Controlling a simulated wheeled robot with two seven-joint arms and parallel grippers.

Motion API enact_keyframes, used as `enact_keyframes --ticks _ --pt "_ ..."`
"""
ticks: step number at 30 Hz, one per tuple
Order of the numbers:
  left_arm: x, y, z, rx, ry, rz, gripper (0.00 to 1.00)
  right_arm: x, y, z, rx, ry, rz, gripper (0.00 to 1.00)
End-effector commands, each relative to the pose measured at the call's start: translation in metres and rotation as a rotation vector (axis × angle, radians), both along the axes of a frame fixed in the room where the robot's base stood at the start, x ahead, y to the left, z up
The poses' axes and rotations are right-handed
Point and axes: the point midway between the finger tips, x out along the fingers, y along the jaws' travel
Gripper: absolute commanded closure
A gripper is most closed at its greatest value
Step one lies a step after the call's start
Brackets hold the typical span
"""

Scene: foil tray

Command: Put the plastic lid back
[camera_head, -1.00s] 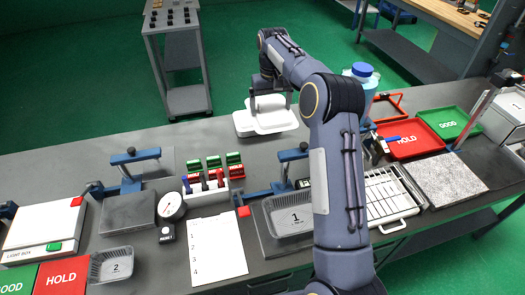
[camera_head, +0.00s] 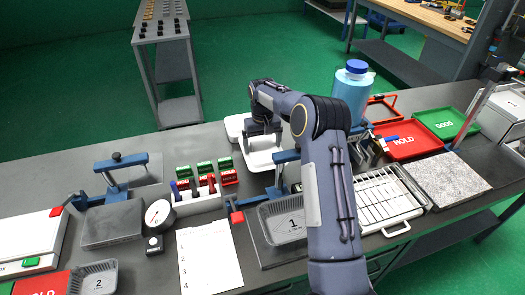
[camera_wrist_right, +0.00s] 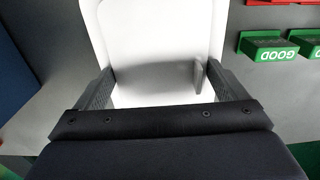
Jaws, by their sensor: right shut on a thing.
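A pale, rounded white panel, which looks like the plastic lid (camera_head: 268,158), is at the far middle of the bench in the head view. My right gripper (camera_head: 262,128) reaches over it from above. In the right wrist view my right gripper (camera_wrist_right: 163,92) has a finger on each side of the white lid (camera_wrist_right: 150,35) and is shut on it; a small upright fin shows near the right finger. A second white piece (camera_head: 235,126), perhaps a tub, shows just behind and left of the gripper; its full shape is hidden. My left gripper is not in view.
Red and green blocks (camera_head: 204,172) and a pen holder (camera_head: 200,199) stand left of the lid. A blue bottle (camera_head: 352,92), a wire rack (camera_head: 375,200) and a red HOLD tray (camera_head: 408,139) are to the right.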

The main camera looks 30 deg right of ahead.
Motion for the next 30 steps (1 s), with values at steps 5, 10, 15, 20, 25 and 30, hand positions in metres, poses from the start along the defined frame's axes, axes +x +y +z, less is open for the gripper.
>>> enact_keyframes --ticks 5,10,15,20,25,30 --pt "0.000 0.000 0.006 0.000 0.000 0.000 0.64 -0.001 0.000 -0.028 0.000 0.003 0.000 0.32" --pt "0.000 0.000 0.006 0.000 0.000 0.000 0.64 0.000 0.000 -0.035 -0.001 0.001 0.000 0.32" --pt "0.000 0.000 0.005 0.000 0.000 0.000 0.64 0.000 0.000 -0.035 -0.001 0.001 0.000 0.32" --pt "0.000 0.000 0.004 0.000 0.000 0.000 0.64 0.000 0.000 -0.036 0.000 0.001 0.000 0.00" --pt "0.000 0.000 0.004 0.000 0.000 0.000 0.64 0.000 0.000 -0.036 0.000 0.001 0.000 0.00" --pt "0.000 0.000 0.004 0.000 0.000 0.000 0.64 0.000 -0.001 -0.027 -0.001 -0.002 0.000 0.00"
